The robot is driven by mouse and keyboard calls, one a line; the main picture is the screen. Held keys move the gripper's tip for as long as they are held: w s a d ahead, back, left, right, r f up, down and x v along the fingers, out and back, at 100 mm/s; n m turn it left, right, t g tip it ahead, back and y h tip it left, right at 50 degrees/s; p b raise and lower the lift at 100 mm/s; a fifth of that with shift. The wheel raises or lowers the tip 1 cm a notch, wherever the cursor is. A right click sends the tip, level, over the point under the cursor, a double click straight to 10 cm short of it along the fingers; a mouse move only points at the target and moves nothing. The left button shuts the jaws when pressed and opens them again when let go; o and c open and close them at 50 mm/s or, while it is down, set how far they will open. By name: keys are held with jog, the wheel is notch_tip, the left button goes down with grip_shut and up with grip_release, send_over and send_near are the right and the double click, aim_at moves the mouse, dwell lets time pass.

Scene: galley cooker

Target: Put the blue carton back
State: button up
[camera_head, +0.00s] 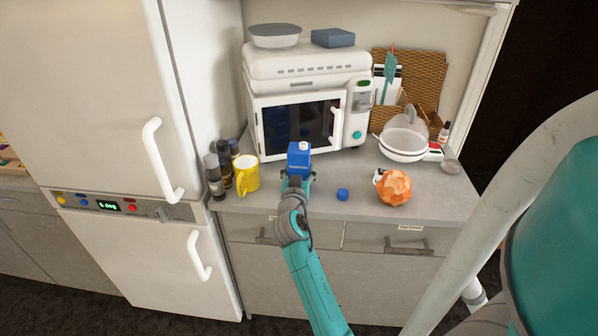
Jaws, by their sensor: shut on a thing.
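The blue carton (298,160) has a white cap on top and stands upright at the end of my arm, over the front part of the counter. My gripper (298,180) is shut on the lower part of the carton, seen from behind. The fingertips are mostly hidden by the carton and the wrist. I cannot tell whether the carton's base touches the counter.
A yellow mug (246,174) and dark bottles (215,176) stand left of the carton. A white microwave (305,115) is behind it. A blue cap (342,194) and an orange crumpled object (393,188) lie to the right. The white fridge (110,90) is at left.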

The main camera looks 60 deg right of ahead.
jog(key=shift+f, duration=0.15)
jog(key=shift+f, duration=0.15)
jog(key=o, duration=1.5)
